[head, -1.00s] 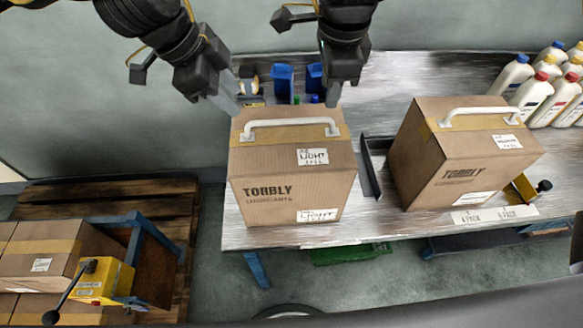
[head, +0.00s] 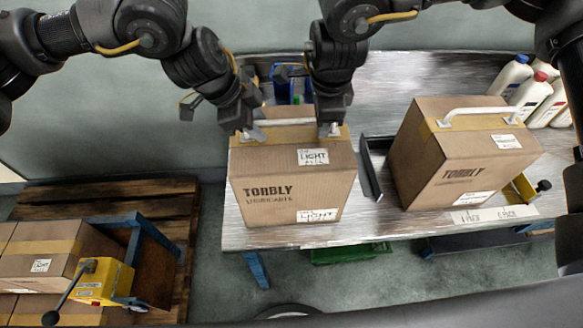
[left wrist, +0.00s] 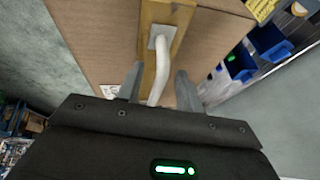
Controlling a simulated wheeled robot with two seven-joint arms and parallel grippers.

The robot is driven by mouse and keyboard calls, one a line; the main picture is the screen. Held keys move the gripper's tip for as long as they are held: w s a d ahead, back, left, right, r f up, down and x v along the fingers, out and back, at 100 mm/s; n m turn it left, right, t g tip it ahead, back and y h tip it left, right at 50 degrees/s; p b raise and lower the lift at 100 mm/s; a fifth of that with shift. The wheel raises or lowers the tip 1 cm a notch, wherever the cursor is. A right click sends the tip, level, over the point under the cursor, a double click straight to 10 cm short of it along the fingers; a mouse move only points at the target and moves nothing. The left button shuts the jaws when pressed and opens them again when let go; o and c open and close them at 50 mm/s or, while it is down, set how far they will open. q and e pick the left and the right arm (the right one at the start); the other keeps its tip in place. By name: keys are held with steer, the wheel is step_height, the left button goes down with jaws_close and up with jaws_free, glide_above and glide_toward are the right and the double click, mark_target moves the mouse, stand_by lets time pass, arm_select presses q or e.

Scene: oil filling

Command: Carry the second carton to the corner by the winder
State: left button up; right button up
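A brown TORBLY carton (head: 290,185) with a white handle (head: 285,122) on top stands upright at the table's left end. My left gripper (head: 247,130) is at the left end of this handle. In the left wrist view, its two fingers (left wrist: 159,88) are apart on either side of the white handle (left wrist: 161,70), with gaps visible. My right gripper (head: 329,130) is at the handle's right end; its fingers are too hidden to tell their opening. A yellow device with a black lever (head: 103,281), perhaps the winder, is mounted by a blue frame at the pallet.
Another TORBLY carton (head: 460,165) stands to the right, past a dark metal bracket (head: 371,168). Taped cartons (head: 45,255) lie on the wooden pallet (head: 100,198) at lower left. Bare planks show behind them. Bottles (head: 530,95) stand at the table's right end.

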arm_select(q)
steer(key=shift+d+f, duration=0.1)
steer(key=shift+f, duration=0.1)
arm_select(e)
steer(key=shift+f, duration=0.2)
arm_select(q)
jaws_close()
arm_select(e)
jaws_close()
steer(key=shift+w, duration=0.1)
stand_by(0.8)
